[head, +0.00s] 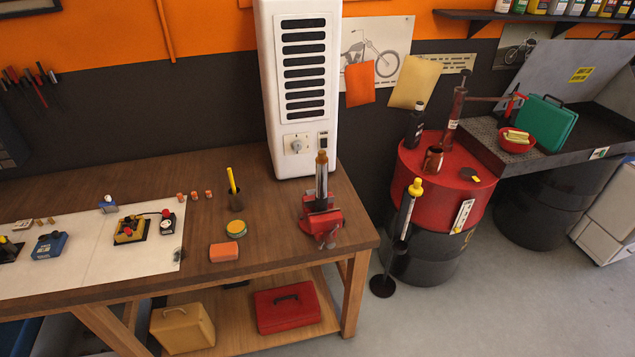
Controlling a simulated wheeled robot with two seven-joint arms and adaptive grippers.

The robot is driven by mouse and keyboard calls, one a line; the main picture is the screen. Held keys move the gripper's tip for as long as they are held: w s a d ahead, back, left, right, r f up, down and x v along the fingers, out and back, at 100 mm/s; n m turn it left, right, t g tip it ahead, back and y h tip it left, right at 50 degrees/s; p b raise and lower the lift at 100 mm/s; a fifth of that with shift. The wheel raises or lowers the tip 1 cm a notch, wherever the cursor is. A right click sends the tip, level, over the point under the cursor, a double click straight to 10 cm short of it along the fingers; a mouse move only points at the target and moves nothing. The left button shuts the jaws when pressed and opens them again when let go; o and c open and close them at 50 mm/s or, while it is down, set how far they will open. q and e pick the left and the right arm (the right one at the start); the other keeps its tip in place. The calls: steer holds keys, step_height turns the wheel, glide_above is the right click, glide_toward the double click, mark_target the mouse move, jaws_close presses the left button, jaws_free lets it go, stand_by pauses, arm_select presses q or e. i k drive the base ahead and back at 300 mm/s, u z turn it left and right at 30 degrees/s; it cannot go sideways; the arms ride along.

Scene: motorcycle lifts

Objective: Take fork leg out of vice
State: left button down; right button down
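A fork leg (321,180) stands upright in a red vice (318,222) near the right end of the wooden workbench. It has a silver tube and an amber-brown top. The vice jaws surround its lower part, so its lower end is hidden. Neither of my grippers is in view.
A white cabinet (297,90) stands right behind the vice. A cup with a yellow tool (236,199), a round tin (236,228) and an orange block (223,252) lie left of it. A yellow-capped tube on a stand (405,215) stands beside a red-topped drum (455,165).

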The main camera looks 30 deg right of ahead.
mark_target(321, 172)
steer(key=z, duration=0.25)
steer(key=k, duration=0.45)
steer(key=z, duration=1.05)
steer(key=i, duration=0.65)
steer(key=u, duration=0.4)
